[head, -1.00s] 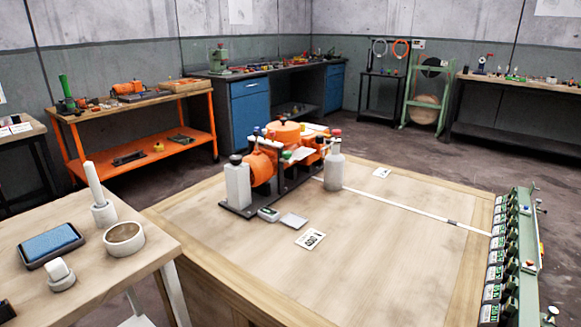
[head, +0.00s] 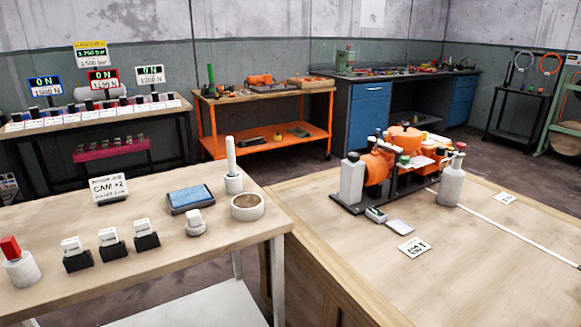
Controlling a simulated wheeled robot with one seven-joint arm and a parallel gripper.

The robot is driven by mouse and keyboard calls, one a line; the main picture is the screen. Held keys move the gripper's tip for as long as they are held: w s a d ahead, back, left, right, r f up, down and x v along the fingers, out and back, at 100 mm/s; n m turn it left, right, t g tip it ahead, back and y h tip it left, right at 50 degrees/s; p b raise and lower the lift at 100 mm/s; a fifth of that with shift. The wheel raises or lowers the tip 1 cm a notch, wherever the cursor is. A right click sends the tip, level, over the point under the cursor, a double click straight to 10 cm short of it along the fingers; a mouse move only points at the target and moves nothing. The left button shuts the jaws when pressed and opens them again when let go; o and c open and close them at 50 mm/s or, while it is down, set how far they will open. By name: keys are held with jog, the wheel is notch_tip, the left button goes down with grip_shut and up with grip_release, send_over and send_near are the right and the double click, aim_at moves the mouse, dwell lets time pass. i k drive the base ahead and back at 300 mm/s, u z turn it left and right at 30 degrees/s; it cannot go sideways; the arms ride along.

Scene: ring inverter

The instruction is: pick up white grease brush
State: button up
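A tall white stick-shaped object (head: 231,155) stands upright in a round white holder (head: 233,184) near the back right of the wooden side table; it looks like the white grease brush, but no bristles show. A white ring-shaped dish (head: 247,213) sits just in front of it to the right. A blue pad in a dark tray (head: 191,198) lies to its left. A short white piece on a round base (head: 195,223) stands in front of the pad. My gripper is not in the picture.
The wooden side table (head: 130,281) also holds several black-based white blocks (head: 112,243), a red-topped white cylinder (head: 20,265) and a CAM +2 sign (head: 108,188). A larger workbench (head: 345,262) with an orange machine (head: 378,165) stands close on the right. The side table's front is bare.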

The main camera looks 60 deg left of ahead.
aim_at(230, 140)
jog(key=u, duration=2.95)
jog(key=i, duration=0.05)
jog(key=u, duration=0.05)
